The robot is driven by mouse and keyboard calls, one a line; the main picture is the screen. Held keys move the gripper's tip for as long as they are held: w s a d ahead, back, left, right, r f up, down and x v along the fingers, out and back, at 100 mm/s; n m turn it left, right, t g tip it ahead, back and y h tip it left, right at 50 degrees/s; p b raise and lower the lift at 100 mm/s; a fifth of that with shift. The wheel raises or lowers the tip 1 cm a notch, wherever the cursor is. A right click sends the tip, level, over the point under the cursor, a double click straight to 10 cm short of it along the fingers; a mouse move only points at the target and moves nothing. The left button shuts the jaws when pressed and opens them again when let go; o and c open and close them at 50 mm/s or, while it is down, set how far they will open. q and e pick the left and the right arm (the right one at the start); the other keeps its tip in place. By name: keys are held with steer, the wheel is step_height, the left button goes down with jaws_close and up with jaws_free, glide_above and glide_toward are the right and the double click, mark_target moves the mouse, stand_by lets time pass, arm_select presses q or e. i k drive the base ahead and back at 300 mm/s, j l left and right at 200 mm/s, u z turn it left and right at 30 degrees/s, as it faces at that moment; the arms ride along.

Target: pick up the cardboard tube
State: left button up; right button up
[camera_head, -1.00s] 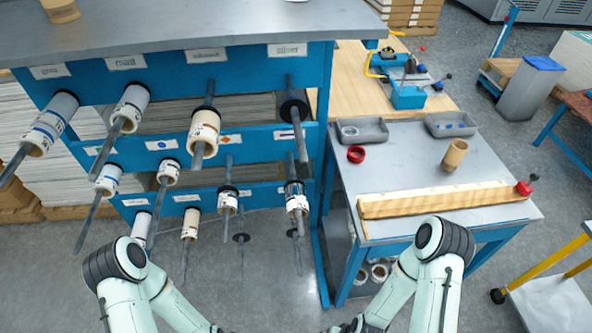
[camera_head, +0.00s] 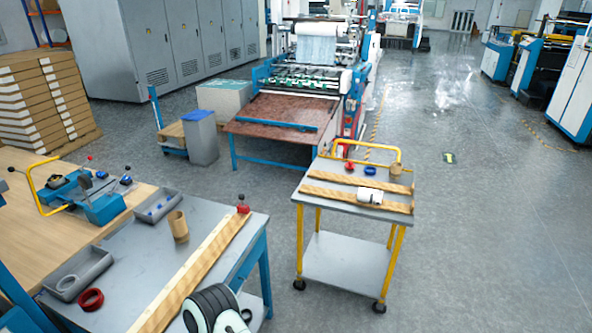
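A short brown cardboard tube (camera_head: 178,226) stands upright on the grey-topped table (camera_head: 135,255), between the grey bins and a long wooden rail (camera_head: 200,265). A second small tan cylinder (camera_head: 396,171) stands on the yellow-framed cart (camera_head: 345,250) farther right. A white roll (camera_head: 369,196) lies on that cart, across its front wooden rail. Part of one of my arms shows at the bottom edge, in front of the table. Neither of my grippers is in view, so their state is hidden.
Grey bins (camera_head: 155,207) and a red ring (camera_head: 90,299) are on the grey table. Blue tools (camera_head: 95,200) sit on a wooden bench at left. A blue-lidded grey bin (camera_head: 200,138) and a large laminating machine (camera_head: 305,85) stand behind. Open floor lies right of the cart.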

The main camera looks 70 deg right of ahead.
mark_target(396, 168)
steer(key=z, duration=3.05)
steer(key=i+l+u, duration=0.35)
steer(key=i, duration=0.2)
